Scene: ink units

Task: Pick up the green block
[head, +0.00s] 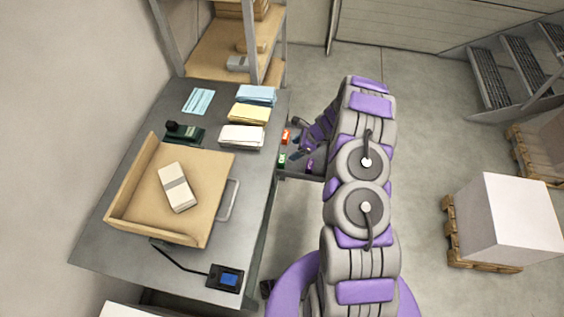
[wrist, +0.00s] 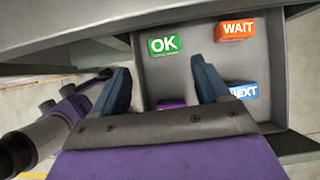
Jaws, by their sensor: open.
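The green block (wrist: 165,44), marked OK, lies in an open grey drawer or tray (wrist: 175,75) in the wrist view. It also shows in the head view (head: 282,159), small, beside the desk edge. My gripper (wrist: 160,65) is open and empty, with its two blue-grey fingers apart. In the wrist picture the green block appears just beyond the fingertips, roughly centred between them. In the head view my gripper (head: 299,150) is just right of the block. I cannot tell its height above the block.
An orange WAIT block (wrist: 236,30), a blue NEXT block (wrist: 243,91) and a partly hidden purple block (wrist: 171,104) share the tray. Tray walls surround them. The grey desk (head: 185,93) stands at left, holding a cardboard tray (head: 135,195) and paper stacks.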

